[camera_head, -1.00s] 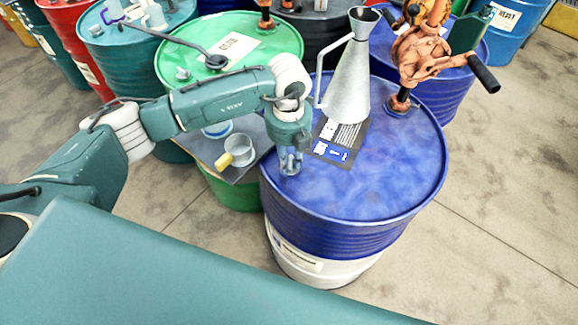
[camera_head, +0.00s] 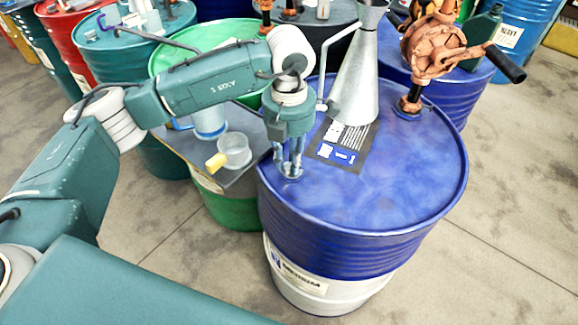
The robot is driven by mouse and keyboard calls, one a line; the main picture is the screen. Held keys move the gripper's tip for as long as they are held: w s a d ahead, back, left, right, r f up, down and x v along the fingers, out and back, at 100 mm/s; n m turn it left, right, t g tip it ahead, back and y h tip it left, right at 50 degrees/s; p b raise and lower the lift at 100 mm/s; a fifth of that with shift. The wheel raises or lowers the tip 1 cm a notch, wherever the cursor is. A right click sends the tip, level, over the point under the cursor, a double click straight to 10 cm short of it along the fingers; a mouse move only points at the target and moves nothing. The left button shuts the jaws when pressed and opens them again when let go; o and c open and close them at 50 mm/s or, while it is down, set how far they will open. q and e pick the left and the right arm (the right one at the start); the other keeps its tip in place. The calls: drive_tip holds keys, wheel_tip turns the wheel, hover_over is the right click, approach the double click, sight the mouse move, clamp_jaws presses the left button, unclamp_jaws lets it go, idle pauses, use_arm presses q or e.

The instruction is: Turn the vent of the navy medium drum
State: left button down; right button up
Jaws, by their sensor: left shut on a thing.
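The navy medium drum (camera_head: 390,195) stands upright in the middle, blue above and white at its base, with a label on its side. My left gripper (camera_head: 290,171) points straight down at the left part of the drum's lid. It is shut on the vent, a small fitting near the lid's left rim, which the fingers mostly hide. My right gripper is not in view.
A grey metal funnel (camera_head: 358,85) stands on the drum's lid beside a dark label (camera_head: 344,143). An orange rotary pump (camera_head: 432,50) rises at the lid's far right. A clear cup with a yellow handle (camera_head: 233,151) sits on a shelf left of the drum.

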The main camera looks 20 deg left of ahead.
use_arm(q)
drive_tip(key=shift+w+m+b, duration=0.1)
drive_tip(key=shift+m+b, duration=0.35)
drive_tip(key=shift+m, duration=0.15)
drive_tip(key=c, duration=1.5)
unclamp_jaws()
drive_tip(key=shift+c, duration=0.2)
drive_tip(key=shift+r, duration=0.15)
wheel_tip(320, 180, up, 12)
